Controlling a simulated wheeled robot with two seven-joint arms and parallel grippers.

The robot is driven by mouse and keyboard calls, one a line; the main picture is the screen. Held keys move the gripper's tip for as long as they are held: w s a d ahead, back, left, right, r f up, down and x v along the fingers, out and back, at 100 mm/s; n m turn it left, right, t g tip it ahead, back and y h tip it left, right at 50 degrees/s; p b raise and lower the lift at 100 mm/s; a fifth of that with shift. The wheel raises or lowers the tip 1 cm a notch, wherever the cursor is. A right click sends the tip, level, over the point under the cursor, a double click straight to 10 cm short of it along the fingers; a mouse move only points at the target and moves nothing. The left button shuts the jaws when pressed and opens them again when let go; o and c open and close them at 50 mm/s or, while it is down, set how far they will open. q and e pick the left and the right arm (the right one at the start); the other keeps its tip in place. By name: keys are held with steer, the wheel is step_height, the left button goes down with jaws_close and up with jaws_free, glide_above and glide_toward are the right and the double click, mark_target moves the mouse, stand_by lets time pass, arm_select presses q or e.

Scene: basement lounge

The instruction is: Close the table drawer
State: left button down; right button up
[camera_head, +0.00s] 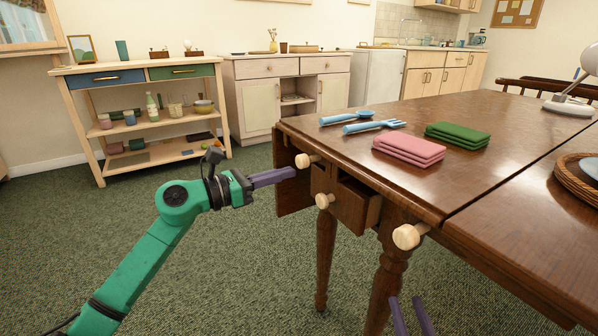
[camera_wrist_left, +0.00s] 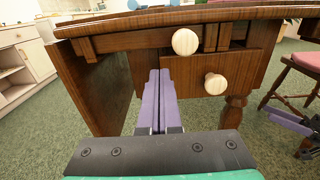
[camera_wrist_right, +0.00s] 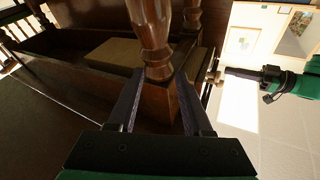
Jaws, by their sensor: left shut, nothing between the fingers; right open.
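The brown wooden table (camera_head: 480,112) has a small drawer (camera_head: 357,206) standing out from its side, with its dark interior partly visible. The drawer's round pale knob (camera_head: 325,201) also shows on the drawer front (camera_wrist_left: 255,68) in the left wrist view (camera_wrist_left: 215,84). My left gripper (camera_head: 293,173) is shut and empty, pointing at the table side. In the left wrist view its fingers (camera_wrist_left: 160,75) lie left of the knob, by the drawer front's left part; contact cannot be told. My right gripper (camera_head: 411,302) is open and empty, low near the table; its fingers flank a table leg (camera_wrist_right: 152,35) in the right wrist view.
Two other pale knobs stick out under the tabletop edge, one (camera_head: 306,160) above the drawer and one (camera_head: 408,236) to its right. Pink cloths (camera_head: 408,149), green cloths (camera_head: 457,135) and blue utensils (camera_head: 374,126) lie on top. Green carpet (camera_head: 250,270) is open at left.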

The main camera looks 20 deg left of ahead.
mark_target(313, 164)
arm_select(q)
steer(key=x, duration=0.4)
steer(key=shift+w, duration=0.1)
arm_select(e)
steer(key=shift+t, duration=0.8)
steer(key=r, duration=0.3)
steer(key=w+r, duration=0.1)
steer(key=shift+d+r, duration=0.25)
steer(key=shift+r, duration=0.15)
arm_select(q)
steer(key=p+x, duration=0.1)
steer(key=x, duration=0.3)
steer(key=shift+r, duration=0.2)
arm_select(e)
steer(key=s+f+g, duration=0.2)
steer(key=f, duration=0.5)
steer(key=s+a+f+g, duration=0.1)
steer(key=s+f+g, duration=0.2)
steer(key=f, duration=0.4)
steer(key=shift+s+a+f+h, duration=0.2)
steer(key=shift+a+f+h, duration=0.1)
steer(key=shift+f+h, duration=0.1)
